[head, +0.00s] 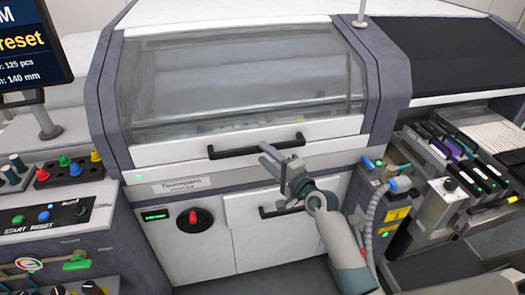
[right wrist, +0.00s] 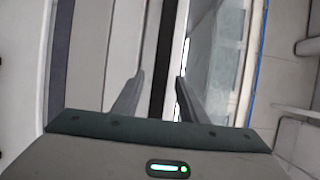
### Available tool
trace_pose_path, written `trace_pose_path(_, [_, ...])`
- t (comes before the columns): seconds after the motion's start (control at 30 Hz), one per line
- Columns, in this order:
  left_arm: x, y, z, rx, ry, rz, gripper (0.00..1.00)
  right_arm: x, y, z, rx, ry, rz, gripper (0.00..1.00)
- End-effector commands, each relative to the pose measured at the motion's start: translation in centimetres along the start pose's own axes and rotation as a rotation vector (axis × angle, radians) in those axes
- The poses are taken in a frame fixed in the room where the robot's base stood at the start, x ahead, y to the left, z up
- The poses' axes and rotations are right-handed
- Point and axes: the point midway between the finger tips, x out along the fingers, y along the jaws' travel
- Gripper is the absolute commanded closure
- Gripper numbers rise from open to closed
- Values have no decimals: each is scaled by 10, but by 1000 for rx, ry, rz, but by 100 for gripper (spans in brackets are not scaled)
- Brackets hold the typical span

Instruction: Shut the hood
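The hood (head: 165,152) of the grey and white machine has a large clear window (head: 240,85) and a white front strip. It is low over the machine front; I cannot tell whether its lower edge is fully seated. A black bar handle (head: 230,153) runs along the strip. My right gripper (head: 267,154) is in front of the handle, just below its middle. In the right wrist view its two fingers (right wrist: 155,95) are apart, with a long dark bar (right wrist: 166,50), probably the handle, running between them in the picture. Contact is unclear. My left gripper is not in view.
Below the hood are a red rotary switch (head: 193,218) and a second black handle (head: 282,210). A button panel (head: 45,215) and a screen (head: 35,50) stand at left. A feeder trolley (head: 460,160) with several feeders stands at right.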

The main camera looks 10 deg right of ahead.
Motion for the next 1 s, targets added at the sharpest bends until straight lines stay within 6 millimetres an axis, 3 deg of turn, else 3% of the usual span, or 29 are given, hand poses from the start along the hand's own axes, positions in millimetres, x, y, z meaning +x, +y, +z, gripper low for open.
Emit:
trace_pose_path(0.2, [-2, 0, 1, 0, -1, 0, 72, 18, 0, 0, 0, -1, 0, 61])
trace_pose_path(0.57, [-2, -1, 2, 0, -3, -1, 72, 21, 0, 0, 0, 0, 0, 61])
trace_pose_path(0.73, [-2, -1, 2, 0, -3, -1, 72, 21, 0, 0, 0, 0, 0, 99])
trace_pose_path(1.0, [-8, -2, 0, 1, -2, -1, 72, 22, -6, -1, 0, 0, 0, 100])
